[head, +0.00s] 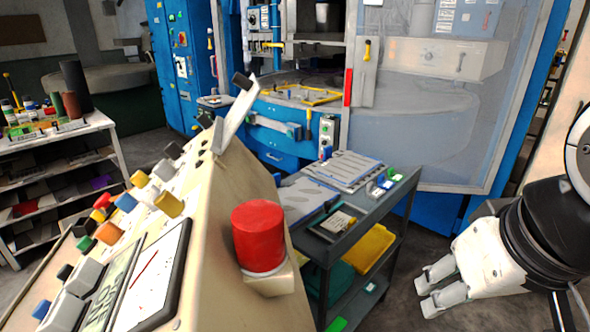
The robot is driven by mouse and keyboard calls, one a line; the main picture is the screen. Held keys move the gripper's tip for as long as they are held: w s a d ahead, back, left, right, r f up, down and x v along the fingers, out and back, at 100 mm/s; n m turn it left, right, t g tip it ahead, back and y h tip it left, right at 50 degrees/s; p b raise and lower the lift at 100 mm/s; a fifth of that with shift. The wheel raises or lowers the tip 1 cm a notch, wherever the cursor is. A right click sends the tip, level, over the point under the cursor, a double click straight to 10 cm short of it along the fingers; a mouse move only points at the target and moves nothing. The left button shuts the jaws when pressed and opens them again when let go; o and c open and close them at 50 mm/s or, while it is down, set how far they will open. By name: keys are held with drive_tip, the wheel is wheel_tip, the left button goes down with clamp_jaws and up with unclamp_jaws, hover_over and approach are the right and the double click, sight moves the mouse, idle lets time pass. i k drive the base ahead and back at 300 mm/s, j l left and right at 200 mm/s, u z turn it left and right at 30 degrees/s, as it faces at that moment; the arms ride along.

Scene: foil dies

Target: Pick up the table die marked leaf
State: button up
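A dark grey cart (340,246) stands in the middle, with flat plates on its top. The front-left pale plate (304,201) carries grey rounded shapes, but I cannot tell whether they are a leaf. The plate behind it (345,170) has long light bars. A small dark-framed piece (334,223) lies near the cart's front edge; its marking is too small to read. No die clearly marked leaf can be made out. My gripper (427,296) is at the lower right, beside and apart from the cart. Its pale fingers are apart with nothing between them.
A beige control console (215,235) with a big red button (258,236) fills the left foreground and hides part of the cart. A blue machine (275,140) stands behind the cart. The cart's lower shelf holds a yellow tray (372,247). Shelves (60,170) stand at far left.

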sight(301, 200)
drive_tip(key=i+l+u, duration=0.3)
drive_tip(key=l, duration=0.3)
drive_tip(key=i+l+u, duration=0.1)
drive_tip(key=i+l, duration=0.15)
drive_tip(key=i+l+u, duration=0.15)
drive_tip(key=l, duration=0.25)
drive_tip(key=i+l+u, duration=0.15)
drive_tip(key=l, duration=0.2)
drive_tip(key=i+l+u, duration=0.15)
drive_tip(key=l, duration=0.2)
drive_tip(key=l+u, duration=0.1)
drive_tip(key=l, duration=0.25)
